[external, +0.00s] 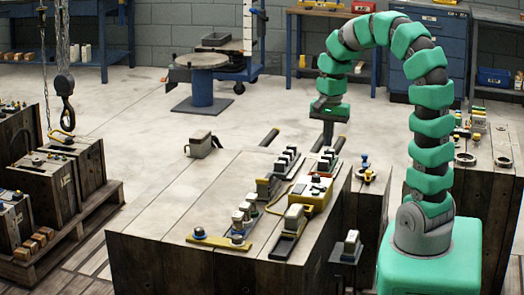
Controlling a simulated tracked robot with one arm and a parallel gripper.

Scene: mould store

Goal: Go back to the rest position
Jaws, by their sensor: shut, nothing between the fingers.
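My gripper (328,133) hangs at the end of my green segmented arm, which arches up from its base at the right and bends over to the left. The gripper points down above the back right part of the wooden block table (180,198). Its fingers are small and dark in this view, shut with nothing held. Whether the fingertips touch anything is hard to tell.
Several small block-shaped items stand on the table, among them a yellow bar (215,241) at the front. A crane hook (66,95) hangs at the left over wooden crates (48,185) on a pallet. A round stand (202,80) is behind. Open floor lies between.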

